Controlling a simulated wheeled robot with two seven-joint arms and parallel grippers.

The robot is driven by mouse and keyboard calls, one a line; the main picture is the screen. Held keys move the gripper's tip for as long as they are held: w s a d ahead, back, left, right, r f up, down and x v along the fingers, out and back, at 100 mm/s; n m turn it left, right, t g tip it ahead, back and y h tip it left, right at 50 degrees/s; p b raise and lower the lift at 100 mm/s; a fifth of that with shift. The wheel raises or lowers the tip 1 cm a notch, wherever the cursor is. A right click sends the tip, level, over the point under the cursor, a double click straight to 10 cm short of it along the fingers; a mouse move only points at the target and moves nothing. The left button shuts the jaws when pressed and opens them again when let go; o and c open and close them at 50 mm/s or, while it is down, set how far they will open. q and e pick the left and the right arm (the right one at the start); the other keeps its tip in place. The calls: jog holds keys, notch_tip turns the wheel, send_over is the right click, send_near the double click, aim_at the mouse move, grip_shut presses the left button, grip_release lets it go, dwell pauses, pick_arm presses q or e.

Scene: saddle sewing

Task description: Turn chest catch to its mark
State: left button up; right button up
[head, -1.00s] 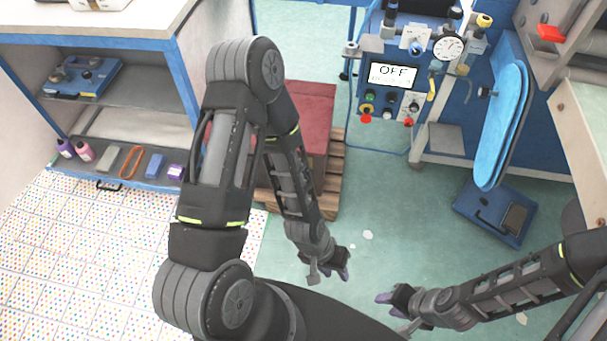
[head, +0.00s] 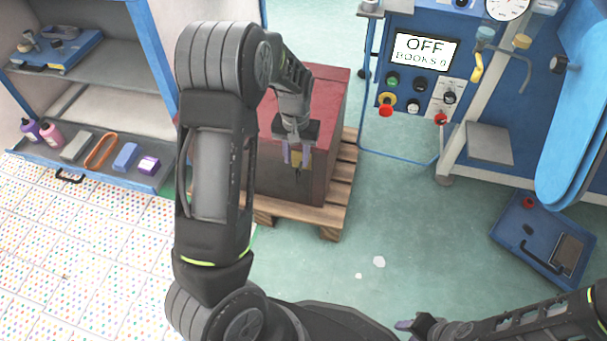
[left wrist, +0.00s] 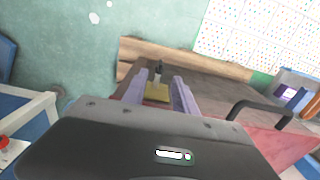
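The red chest (head: 325,110) stands on a wooden pallet (head: 335,205). My left gripper (head: 297,160) is at the chest's front, pointing down. Its two purple fingers (left wrist: 160,95) are apart. In the left wrist view, a yellow plate with a small dark lever (left wrist: 157,75), apparently the catch, shows between the fingers. I cannot tell whether the fingers touch it. In the head view the gripper partly covers the catch, and I cannot make out a mark. My right gripper (head: 412,325) is at the bottom edge, away from the chest; its opening is unclear.
A blue machine with an "OFF" screen (head: 426,52) stands behind, right of the chest. A shelf unit (head: 100,85) with bottles and small blocks is at left. A blue pedal box (head: 545,235) lies at right. The green floor (head: 400,220) between is mostly clear.

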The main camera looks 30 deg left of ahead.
aim_at(297, 171)
pick_arm(q)
jog(key=shift+r, duration=0.1)
jog(key=shift+s, duration=0.1)
notch_tip(297, 171, down, 8)
jog(key=b, duration=0.3)
jog(key=shift+c, duration=0.5)
grip_shut()
